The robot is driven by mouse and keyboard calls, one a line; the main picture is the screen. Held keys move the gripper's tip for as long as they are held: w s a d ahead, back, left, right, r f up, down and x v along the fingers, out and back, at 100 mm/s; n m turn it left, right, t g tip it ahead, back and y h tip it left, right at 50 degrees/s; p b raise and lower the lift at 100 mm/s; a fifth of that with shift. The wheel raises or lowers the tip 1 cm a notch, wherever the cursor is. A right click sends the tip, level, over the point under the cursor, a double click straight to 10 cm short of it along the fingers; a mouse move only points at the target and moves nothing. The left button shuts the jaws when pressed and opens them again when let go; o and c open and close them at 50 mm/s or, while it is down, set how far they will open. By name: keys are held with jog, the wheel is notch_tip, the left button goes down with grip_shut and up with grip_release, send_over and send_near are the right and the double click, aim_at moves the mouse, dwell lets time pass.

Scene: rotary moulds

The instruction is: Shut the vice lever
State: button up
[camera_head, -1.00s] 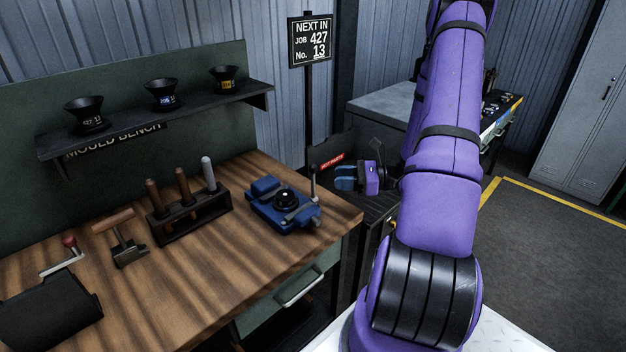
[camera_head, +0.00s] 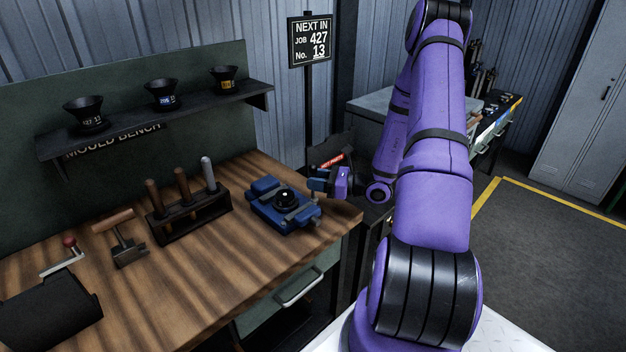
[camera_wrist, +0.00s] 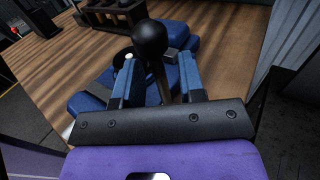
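The blue vice (camera_head: 268,205) sits on the bench near its right end, with a round black part on top. It also shows in the wrist view (camera_wrist: 88,100), behind the fingers. The vice lever (camera_wrist: 149,40) stands upright at the vice's right end, with a black ball on its tip. In the head view the lever is mostly hidden by my gripper (camera_head: 316,181). My gripper (camera_wrist: 160,78) is open. In the wrist view its two blue fingers lie on either side of the lever's stem, with gaps visible, and the ball shows beyond them.
The wooden bench top (camera_head: 215,270) is clear in front of the vice. A tool rack (camera_head: 190,222) with several handles stands left of the vice. A shelf (camera_head: 150,125) with black funnel-shaped cups hangs above. A sign post (camera_head: 308,110) stands behind the bench's right end.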

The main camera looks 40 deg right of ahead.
jog(key=shift+w+a, duration=0.3)
jog(key=shift+w, duration=0.1)
grip_shut()
jog(key=shift+s+f+n+t+y, duration=0.2)
jog(key=shift+s+n+t+y, duration=0.5)
jog(key=shift+s+n, duration=0.1)
jog(key=shift+s+f+n+t+y, duration=0.15)
jog(key=shift+s+n+t+y, duration=0.45)
jog(key=shift+s+n+y, duration=0.15)
